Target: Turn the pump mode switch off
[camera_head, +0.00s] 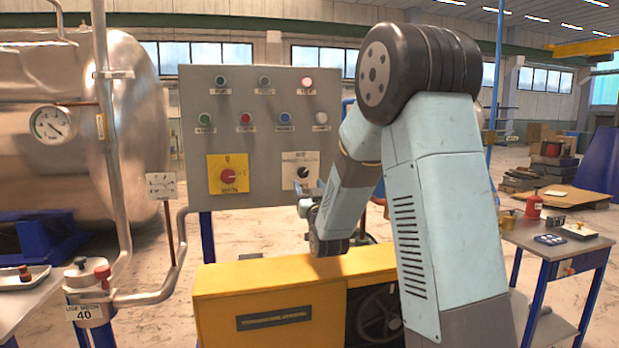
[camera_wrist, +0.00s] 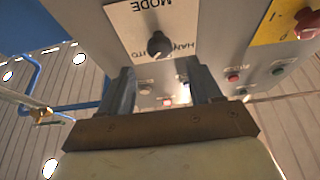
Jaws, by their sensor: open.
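The pump mode switch (camera_head: 303,172) is a black rotary knob on a white plate, low on the right of the grey control panel (camera_head: 258,100). In the wrist view the knob (camera_wrist: 158,46) shows upside down with the words MODE, HAN... and AUTO partly readable. My gripper (camera_wrist: 160,72) is open, with its two fingers apart and nothing between them. The knob appears just beyond the fingertips, roughly centred between them; I see no contact. In the head view my gripper (camera_head: 310,197) is just below and close to the switch plate, partly hidden by my arm.
A red rotary switch (camera_head: 228,176) on a yellow plate sits left of the mode switch. Several buttons and lamps fill the panel above. A yellow pump housing (camera_head: 280,300) stands below the panel. A steel tank (camera_head: 80,130) and pipes are at left; a tool table (camera_head: 555,243) is at right.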

